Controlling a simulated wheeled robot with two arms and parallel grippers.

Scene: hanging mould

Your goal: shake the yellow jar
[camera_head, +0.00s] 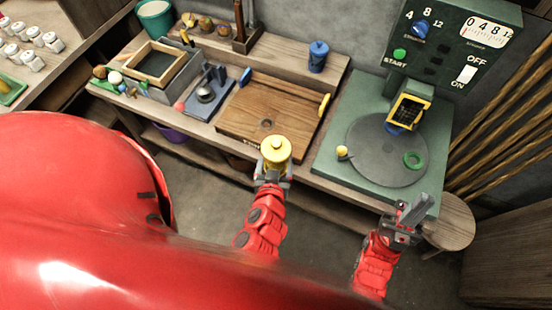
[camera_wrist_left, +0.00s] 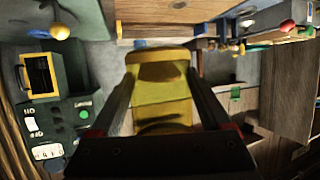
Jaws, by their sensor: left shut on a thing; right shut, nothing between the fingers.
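The yellow jar (camera_head: 276,149) with a round knob on its lid is in the head view, in front of the workbench's near edge. My left gripper (camera_head: 273,176) is shut on it and holds it up off the bench, roughly upright. In the left wrist view the jar (camera_wrist_left: 162,92) sits between the two fingers (camera_wrist_left: 163,108), blurred and close. My right gripper (camera_head: 415,213) is shut and empty, near the front right corner of the green machine. The jar's lower part is hidden by the gripper in the head view.
A wooden board (camera_head: 268,108) lies on the bench behind the jar. A blue jar (camera_head: 318,56) stands at the back. The green machine (camera_head: 340,130) with a grey disc (camera_head: 375,160) is to the right. A round stool (camera_head: 452,222) stands beside it. The floor in front is clear.

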